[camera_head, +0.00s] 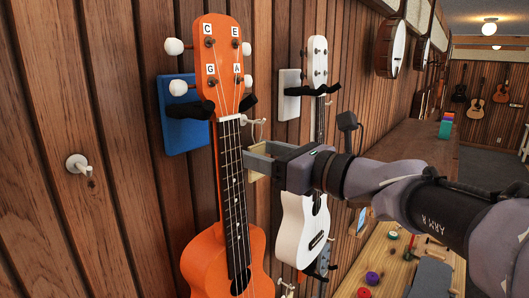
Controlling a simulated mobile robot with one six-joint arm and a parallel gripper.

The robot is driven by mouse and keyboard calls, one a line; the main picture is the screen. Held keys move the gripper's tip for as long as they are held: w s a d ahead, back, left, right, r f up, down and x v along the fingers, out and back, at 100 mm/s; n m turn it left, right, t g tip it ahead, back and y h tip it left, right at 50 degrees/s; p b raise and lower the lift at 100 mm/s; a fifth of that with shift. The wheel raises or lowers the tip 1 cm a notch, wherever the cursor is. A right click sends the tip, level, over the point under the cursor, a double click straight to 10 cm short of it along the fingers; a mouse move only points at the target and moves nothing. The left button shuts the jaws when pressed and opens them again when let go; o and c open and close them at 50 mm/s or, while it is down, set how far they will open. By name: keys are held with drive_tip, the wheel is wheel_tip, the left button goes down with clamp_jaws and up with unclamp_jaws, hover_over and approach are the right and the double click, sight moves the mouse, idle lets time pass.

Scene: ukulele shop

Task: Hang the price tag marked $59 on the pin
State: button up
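My gripper (259,156) is just right of the orange ukulele's neck. A pale cream, flat piece that looks like the price tag (261,194) is at its fingertips and hangs below them, partly hidden by the fingers. I cannot read a price on it. A small white pin (261,122) sticks out from the wall above the gripper, beside the orange ukulele's neck. The tag is below this pin and apart from it. Another white pin (77,163) is on the bare wall at far left.
The orange ukulele (212,262) hangs on a blue holder (180,140), close to the gripper's left. A white ukulele (296,226) hangs behind my arm on a white holder (288,105). A wooden bench (384,252) with small items is below right. Banjos hang farther along the wall.

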drive_tip(key=shift+o, duration=0.5)
drive_tip(key=shift+s+d, duration=0.2)
drive_tip(key=shift+d, duration=0.1)
drive_tip(key=b+v, duration=0.5)
drive_tip(key=v, duration=1.1)
drive_tip(key=s+a+f+n+g+h+b, duration=0.25)
drive_tip(key=f+b, duration=0.35)
drive_tip(key=f, duration=0.6)
drive_tip(key=s+a+f+n+g+h+b, duration=0.1)
drive_tip(key=s+a+f+n+b, duration=0.15)
drive_tip(key=f+b, duration=0.65)
drive_tip(key=s+a+f+n+g+h+b, duration=0.1)
drive_tip(key=s+f+n+h+b, duration=0.2)
drive_tip(key=f, duration=1.2)
drive_tip(key=s+d+f+n+h+b, duration=0.1)
drive_tip(key=f+n+b, duration=0.3)
drive_tip(key=f, duration=0.6)
drive_tip(key=s+d+f+n+h+b, duration=0.2)
drive_tip(key=f+n+b, duration=0.3)
drive_tip(key=f+b, duration=0.3)
drive_tip(key=s+d+f+n+h+b, duration=0.1)
drive_tip(key=f+b, duration=0.5)
drive_tip(key=f, duration=0.7)
drive_tip(key=s+n+h, duration=0.1)
drive_tip(key=s+n, duration=0.1)
drive_tip(key=n, duration=0.1)
drive_tip(key=shift+s+d+g+h, duration=0.2)
drive_tip(key=shift+d+g+h, duration=0.15)
drive_tip(key=shift+d, duration=0.05)
drive_tip(key=shift+f, duration=0.1)
